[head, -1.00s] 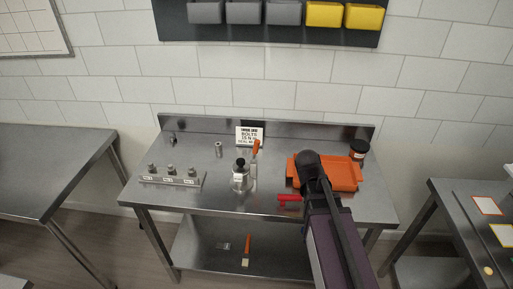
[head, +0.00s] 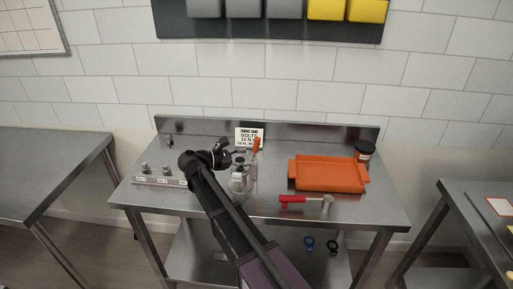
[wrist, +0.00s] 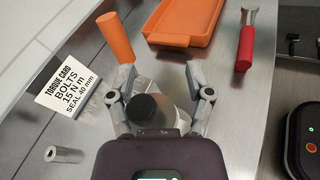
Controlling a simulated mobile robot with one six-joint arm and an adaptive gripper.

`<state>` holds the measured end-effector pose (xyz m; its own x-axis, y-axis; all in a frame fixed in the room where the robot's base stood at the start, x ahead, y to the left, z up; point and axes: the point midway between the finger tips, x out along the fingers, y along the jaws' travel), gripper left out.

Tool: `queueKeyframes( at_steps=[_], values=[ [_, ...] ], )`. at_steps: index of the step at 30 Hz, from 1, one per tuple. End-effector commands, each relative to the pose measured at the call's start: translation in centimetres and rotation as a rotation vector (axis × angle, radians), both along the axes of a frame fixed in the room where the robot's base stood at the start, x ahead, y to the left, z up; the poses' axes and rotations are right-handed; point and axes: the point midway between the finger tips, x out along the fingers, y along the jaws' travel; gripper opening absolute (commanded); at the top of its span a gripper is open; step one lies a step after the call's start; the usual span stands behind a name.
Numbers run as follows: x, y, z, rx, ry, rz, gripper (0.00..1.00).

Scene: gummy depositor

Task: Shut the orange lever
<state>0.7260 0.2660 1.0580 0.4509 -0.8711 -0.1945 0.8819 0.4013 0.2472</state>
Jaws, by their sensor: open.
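The orange lever (head: 256,145) stands up from the back right of the small metal depositor (head: 239,180) on the steel table. In the wrist view the orange lever (wrist: 116,38) lies ahead of my gripper (wrist: 161,78), just beyond the left fingertip. The fingers are open, with the depositor's metal body (wrist: 172,88) and black knob (wrist: 145,109) showing between and below them. Nothing is held. In the head view my gripper (head: 224,151) is to the left of the lever, close to the depositor's top. Whether a finger touches the depositor cannot be told.
An orange tray (head: 328,178) and a dark jar (head: 365,152) are at the right. A red-handled tool (head: 293,199) lies near the front edge. A torque card (head: 249,136) stands behind the depositor. A block with several fittings (head: 158,181) is at the left.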

Motion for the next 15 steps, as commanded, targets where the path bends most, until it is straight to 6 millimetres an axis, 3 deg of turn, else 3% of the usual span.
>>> queueKeyframes(
  at_steps=[1, 6, 10, 15],
  values=[
    [0.3, 2.0, 0.0, -0.048, 0.008, 0.023, 0.67],
    [0.1, 6.1, 1.2, -0.185, 0.031, 0.069, 0.67],
    [-0.1, 7.5, 1.8, -0.236, 0.039, 0.083, 0.67],
    [-0.2, 7.8, 2.0, -0.251, 0.04, 0.085, 0.67]
  ],
)
